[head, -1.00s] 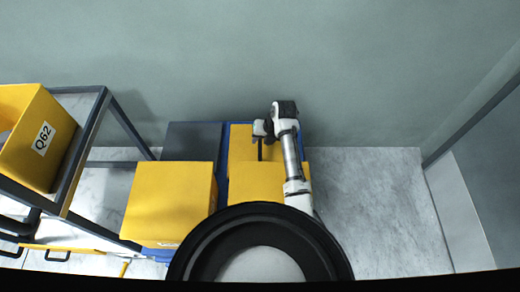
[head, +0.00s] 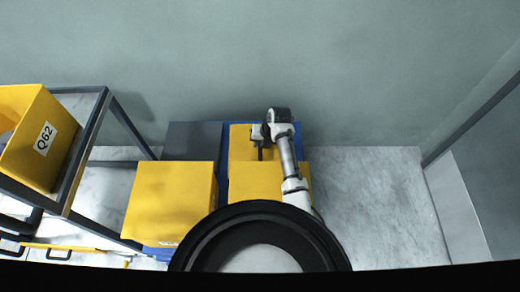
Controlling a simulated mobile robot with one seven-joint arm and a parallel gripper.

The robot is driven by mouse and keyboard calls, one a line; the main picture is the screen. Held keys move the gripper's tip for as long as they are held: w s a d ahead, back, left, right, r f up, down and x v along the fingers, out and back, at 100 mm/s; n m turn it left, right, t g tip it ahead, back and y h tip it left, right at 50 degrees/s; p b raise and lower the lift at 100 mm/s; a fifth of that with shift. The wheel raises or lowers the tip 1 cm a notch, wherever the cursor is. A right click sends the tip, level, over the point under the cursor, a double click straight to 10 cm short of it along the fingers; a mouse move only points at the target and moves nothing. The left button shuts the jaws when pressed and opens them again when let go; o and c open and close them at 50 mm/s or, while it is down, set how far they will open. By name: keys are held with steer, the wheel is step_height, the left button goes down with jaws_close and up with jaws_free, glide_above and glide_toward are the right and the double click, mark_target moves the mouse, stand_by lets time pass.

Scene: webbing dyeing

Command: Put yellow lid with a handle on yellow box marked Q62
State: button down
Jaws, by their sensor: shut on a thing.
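The yellow box marked Q62 (head: 25,165) stands at the left on the upper level of a dark-framed rack, its white label facing right. Its top looks open, and it is cut off by the picture's left edge. My gripper (head: 260,150) is over the rear yellow piece among the stacked yellow boxes at centre. It appears shut on the yellow lid (head: 240,143), whose flat yellow face shows beside the fingers. The handle is hard to make out at the dark fingers. My arm hides part of the lid's right side.
Yellow boxes (head: 168,200) (head: 250,183) stand close together in front of the gripper, with a dark grey box (head: 193,138) behind left. The rack (head: 88,150) has yellow pieces with black handles low down (head: 75,249). The floor at right (head: 380,200) is clear.

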steer(key=shift+r, duration=0.15)
step_height(320, 180, up, 20)
steer(key=b, duration=0.1)
stand_by(0.6)
steer(key=shift+s, duration=0.1)
